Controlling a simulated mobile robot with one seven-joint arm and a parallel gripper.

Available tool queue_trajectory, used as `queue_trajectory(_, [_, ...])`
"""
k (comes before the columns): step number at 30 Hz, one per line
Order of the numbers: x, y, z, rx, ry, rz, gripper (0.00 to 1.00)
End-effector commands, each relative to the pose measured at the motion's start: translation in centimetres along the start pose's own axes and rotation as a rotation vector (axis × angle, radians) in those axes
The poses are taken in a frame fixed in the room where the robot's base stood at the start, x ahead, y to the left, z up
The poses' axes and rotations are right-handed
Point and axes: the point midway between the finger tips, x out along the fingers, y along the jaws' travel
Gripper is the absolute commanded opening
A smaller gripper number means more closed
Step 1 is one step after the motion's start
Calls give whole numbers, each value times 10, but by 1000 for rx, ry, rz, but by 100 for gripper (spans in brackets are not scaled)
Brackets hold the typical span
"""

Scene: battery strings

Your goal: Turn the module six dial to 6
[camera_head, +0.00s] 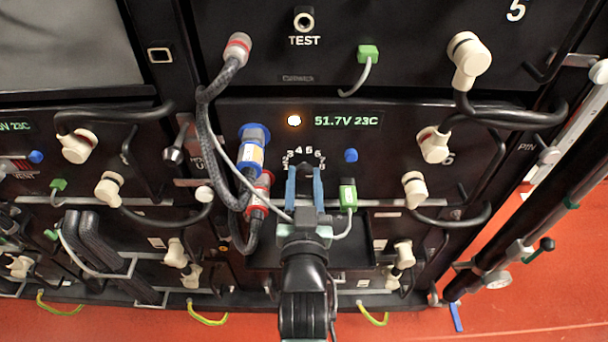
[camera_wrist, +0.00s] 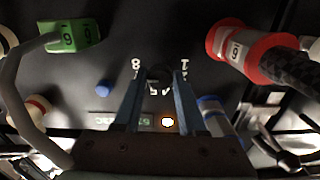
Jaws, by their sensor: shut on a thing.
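The module six dial (camera_head: 304,168) is a small black knob on the dark module front, inside an arc of white numbers (camera_head: 304,151). My gripper (camera_head: 304,178) reaches up to it with its two blue fingers on either side. In the wrist view the dial (camera_wrist: 158,74) sits between the tips of my gripper (camera_wrist: 158,88), which is shut on it. The fingers and the view angle hide some numbers and the dial's pointer, so I cannot tell its setting. A lit display (camera_head: 347,121) above reads 51.7V 23C, beside a glowing lamp (camera_head: 294,121).
Left of the dial are a blue-collared connector (camera_head: 252,150) and a red-collared connector (camera_head: 259,195) with thick cables. Right of it are a blue button (camera_head: 351,155) and a green plug (camera_head: 347,195) with a thin cable. White elbow connectors (camera_head: 433,146) stand out farther right.

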Motion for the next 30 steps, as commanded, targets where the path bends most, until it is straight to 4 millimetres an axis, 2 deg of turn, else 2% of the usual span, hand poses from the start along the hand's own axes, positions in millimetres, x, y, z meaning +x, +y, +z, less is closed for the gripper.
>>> queue_trajectory(18, [0, 0, -2, -557, -2, -1, 0])
queue_trajectory(30, [0, 0, -1, -756, -1, 0, 0])
